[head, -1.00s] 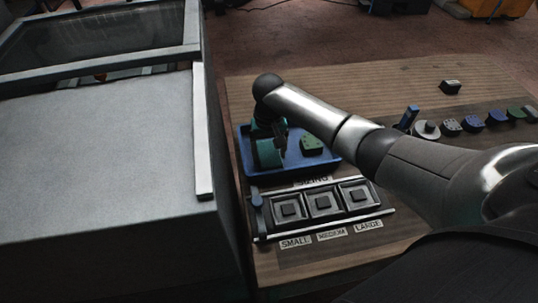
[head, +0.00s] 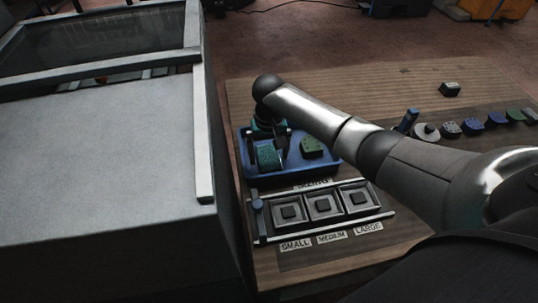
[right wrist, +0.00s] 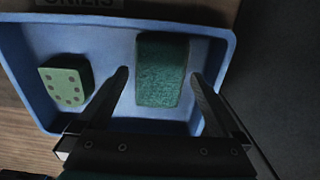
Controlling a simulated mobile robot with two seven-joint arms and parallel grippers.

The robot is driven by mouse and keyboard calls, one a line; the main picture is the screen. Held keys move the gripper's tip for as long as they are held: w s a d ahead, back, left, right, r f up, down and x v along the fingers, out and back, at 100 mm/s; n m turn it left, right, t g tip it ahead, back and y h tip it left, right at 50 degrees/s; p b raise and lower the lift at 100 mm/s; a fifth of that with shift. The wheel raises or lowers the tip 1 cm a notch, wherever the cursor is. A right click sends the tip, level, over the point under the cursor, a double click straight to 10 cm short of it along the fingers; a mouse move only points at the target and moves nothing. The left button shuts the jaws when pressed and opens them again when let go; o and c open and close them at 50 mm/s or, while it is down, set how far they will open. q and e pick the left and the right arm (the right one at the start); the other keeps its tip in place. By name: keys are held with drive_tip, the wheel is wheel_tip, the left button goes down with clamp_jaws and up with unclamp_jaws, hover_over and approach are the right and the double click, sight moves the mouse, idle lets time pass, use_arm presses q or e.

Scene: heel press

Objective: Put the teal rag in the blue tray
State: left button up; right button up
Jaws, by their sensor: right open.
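The teal rag (head: 268,157) lies in the left part of the blue tray (head: 290,173). In the right wrist view the rag (right wrist: 161,70) rests on the tray floor, inside the tray walls (right wrist: 225,50). My right gripper (head: 268,143) is above the rag. In the right wrist view its two fingers (right wrist: 160,80) are spread, one on each side of the rag, with gaps between them and it. My left gripper is not in view.
A green block with dark dots (head: 312,147) sits in the tray to the right of the rag. A sizing panel (head: 323,207) stands in front of the tray. Several coloured pieces (head: 472,125) line the right side of the wooden table. A large grey cabinet (head: 100,170) stands at left.

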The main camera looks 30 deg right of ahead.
sight(269, 158)
wheel_tip(269, 158, up, 11)
drive_tip(key=p, duration=0.2)
idle(0.3)
